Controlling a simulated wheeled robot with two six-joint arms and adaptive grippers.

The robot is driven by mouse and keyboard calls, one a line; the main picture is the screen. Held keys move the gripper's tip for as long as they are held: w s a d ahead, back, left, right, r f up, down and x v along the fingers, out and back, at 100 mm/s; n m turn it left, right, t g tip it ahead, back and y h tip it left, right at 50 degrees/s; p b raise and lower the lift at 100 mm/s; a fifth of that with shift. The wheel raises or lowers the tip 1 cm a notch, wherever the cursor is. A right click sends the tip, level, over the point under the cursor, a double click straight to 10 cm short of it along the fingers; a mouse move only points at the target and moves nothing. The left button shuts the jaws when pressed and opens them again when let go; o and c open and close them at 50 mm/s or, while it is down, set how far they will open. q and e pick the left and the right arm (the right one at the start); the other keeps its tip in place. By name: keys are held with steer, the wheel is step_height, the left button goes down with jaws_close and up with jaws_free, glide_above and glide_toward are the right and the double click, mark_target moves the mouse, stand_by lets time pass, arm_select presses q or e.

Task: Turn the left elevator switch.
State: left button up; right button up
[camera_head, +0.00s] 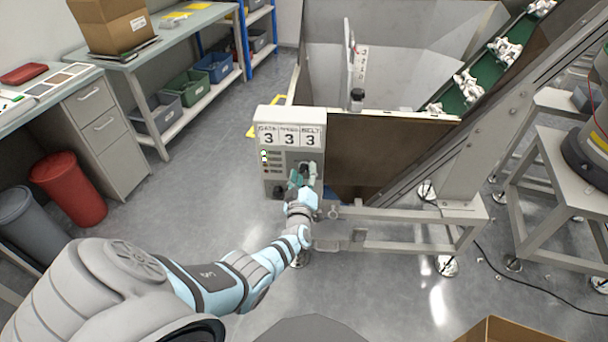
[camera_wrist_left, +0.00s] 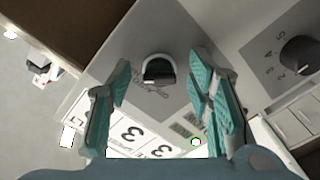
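A pale control box (camera_head: 290,114) with three displays, each reading 3, stands mid-view. My right gripper is not in view.
A sloping green conveyor (camera_head: 485,76) carrying white parts rises at the right, beside a large open hopper (camera_head: 390,60). A metal frame (camera_head: 400,214) extends right of the box. A red bin (camera_head: 68,190) and workbenches stand left. Floor between them is clear.

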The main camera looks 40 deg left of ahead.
arm_select(q)
steer(key=v, duration=1.2)
